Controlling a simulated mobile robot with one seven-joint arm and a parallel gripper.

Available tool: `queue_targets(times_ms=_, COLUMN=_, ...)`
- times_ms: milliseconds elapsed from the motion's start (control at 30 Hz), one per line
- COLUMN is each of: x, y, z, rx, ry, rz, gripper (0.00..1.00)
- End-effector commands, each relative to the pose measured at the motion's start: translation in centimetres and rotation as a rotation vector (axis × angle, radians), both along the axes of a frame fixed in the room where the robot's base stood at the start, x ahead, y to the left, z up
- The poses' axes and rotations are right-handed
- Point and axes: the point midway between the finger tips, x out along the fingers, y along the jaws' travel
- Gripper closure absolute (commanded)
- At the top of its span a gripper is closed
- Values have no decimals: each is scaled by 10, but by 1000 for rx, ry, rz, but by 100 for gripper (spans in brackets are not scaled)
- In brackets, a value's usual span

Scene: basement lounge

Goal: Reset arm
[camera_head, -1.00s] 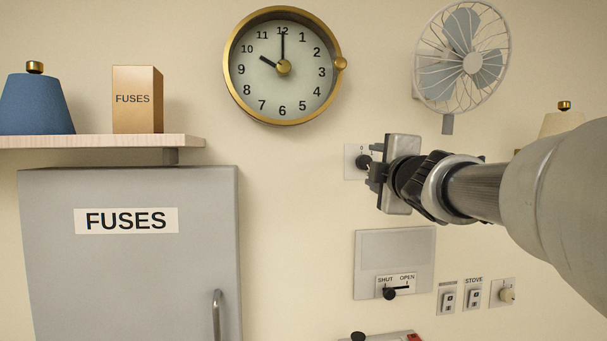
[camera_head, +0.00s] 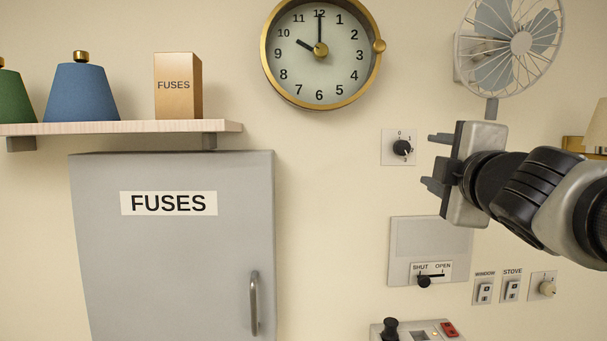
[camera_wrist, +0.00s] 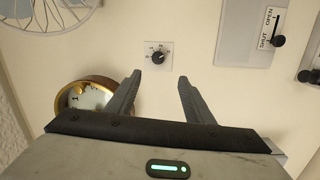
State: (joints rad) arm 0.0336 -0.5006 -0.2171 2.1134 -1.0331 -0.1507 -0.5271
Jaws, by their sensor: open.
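My gripper (camera_head: 435,161) is open and empty in the head view, to the right of a black rotary knob (camera_head: 402,148) on a small wall plate with number marks. The fingers point left and look apart from the knob. In the wrist view, my gripper's two fingers (camera_wrist: 160,95) are spread with nothing between them. The knob (camera_wrist: 158,57) shows beyond the fingertips there, on its plate. My arm comes in from the right edge of the head view.
A grey fuse cabinet (camera_head: 172,255) stands left under a shelf (camera_head: 120,128) with a fuses box (camera_head: 178,86). A clock (camera_head: 320,75) and a fan (camera_head: 510,42) are above. A SHUT/OPEN slider (camera_head: 424,281), the stove switch (camera_head: 512,290) and a control box (camera_head: 418,332) are lower.

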Motion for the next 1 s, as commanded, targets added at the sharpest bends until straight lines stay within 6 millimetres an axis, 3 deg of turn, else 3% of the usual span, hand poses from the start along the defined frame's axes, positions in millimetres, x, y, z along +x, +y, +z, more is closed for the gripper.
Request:
queue_targets(times_ms=133, x=-14, y=-6, z=-43, rx=249, ry=86, rz=-93, gripper=52)
queue_targets(times_ms=267, x=-44, y=0, z=-116, rx=585, ry=237, rz=-228, gripper=52)
queue_targets(times_ms=400, x=-87, y=24, z=-195, rx=894, ry=422, rz=-374, gripper=52)
queue_targets(times_ms=600, x=-153, y=72, z=-277, rx=1201, ry=669, rz=-558, gripper=52)
queue_targets(times_ms=800, x=-193, y=103, z=-312, rx=1336, ry=811, rz=-662, gripper=52)
queue_targets(times_ms=1000, x=-199, y=107, z=-317, rx=1353, ry=833, rz=-679, gripper=52)
